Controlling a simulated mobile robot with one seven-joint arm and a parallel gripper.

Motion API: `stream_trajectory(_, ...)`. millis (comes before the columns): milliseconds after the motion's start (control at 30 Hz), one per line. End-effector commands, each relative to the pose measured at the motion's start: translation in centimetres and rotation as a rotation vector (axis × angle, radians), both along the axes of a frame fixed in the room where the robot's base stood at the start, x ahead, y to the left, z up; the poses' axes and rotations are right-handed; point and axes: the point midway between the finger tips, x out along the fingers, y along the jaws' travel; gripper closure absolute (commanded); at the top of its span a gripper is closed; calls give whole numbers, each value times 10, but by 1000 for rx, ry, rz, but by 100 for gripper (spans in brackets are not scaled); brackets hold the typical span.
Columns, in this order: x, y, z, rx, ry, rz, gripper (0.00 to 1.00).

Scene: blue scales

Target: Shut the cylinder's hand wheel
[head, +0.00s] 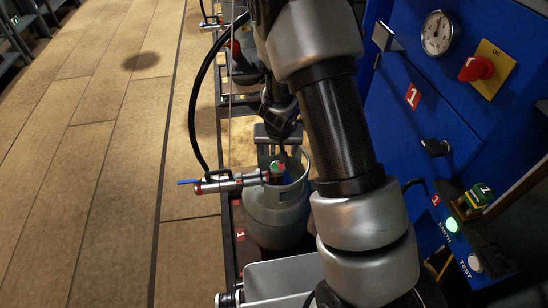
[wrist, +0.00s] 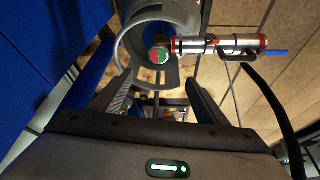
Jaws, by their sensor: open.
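The grey gas cylinder (head: 275,218) stands upright in the head view, with a collar around its top. Its small round hand wheel (head: 277,171), coloured green and red, sits inside the collar; it also shows in the wrist view (wrist: 159,56). My gripper (head: 279,140) is above the cylinder, partly hidden by my arm in the head view. In the wrist view my gripper (wrist: 158,84) is open, its two fingers apart and nothing between them. The wheel appears just beyond the fingertips, between their lines; I see no contact.
A silver and red fitting (head: 230,183) with a blue lever sticks out left of the wheel, joined to a black hose (head: 194,105). A blue cabinet (head: 385,120) with a gauge (head: 437,33) and red switch (head: 476,68) stands at right. The left floor (head: 90,170) is clear.

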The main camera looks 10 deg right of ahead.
Motion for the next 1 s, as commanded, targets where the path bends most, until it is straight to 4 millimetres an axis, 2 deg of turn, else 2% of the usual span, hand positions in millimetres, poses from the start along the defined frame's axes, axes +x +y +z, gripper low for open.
stream_trajectory(267,8,-5,-34,-12,5,-6,32)
stream_trajectory(800,51,-13,-139,-9,6,-5,32)
stream_trajectory(1000,61,-15,-161,-10,5,-5,32)
